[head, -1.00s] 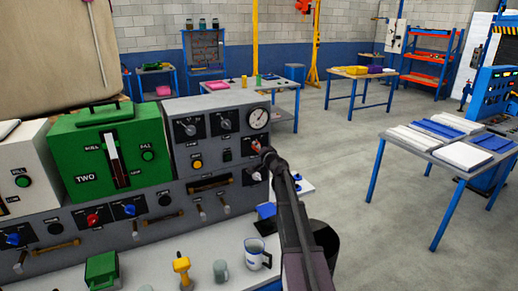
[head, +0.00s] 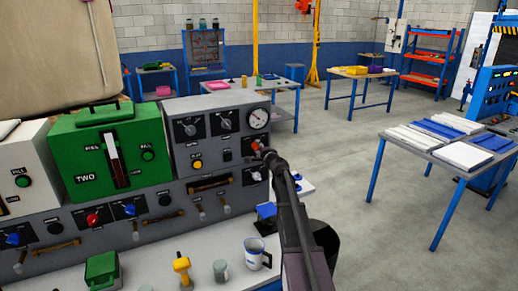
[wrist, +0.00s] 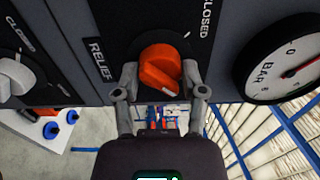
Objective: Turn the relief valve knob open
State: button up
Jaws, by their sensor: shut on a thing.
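The relief valve knob (wrist: 158,68) is orange-red and sits on a dark round plate beside the word RELIEF in the wrist view. The word CLOSED is printed near the plate's upper right, with a small white mark on the plate below it. The knob's raised grip is tilted in the picture. In the head view the knob (head: 256,145) is a small red spot under the gauge. My gripper (wrist: 160,78) has a finger on each side of the knob and is shut on it. In the head view my gripper (head: 264,154) partly hides that part of the panel.
A round BAR gauge (wrist: 288,62) is close to the right finger. Another knob, pale grey (wrist: 14,78), is at the left. In the head view a green box (head: 110,155) stands left of the grey panel (head: 190,150). A mug (head: 256,254) stands on the white bench below.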

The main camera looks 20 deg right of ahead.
jog(key=shift+w, duration=0.1)
jog(key=o, duration=1.2)
jog(key=shift+c, duration=0.2)
jog(key=s, duration=1.2)
jog(key=shift+d, duration=0.2)
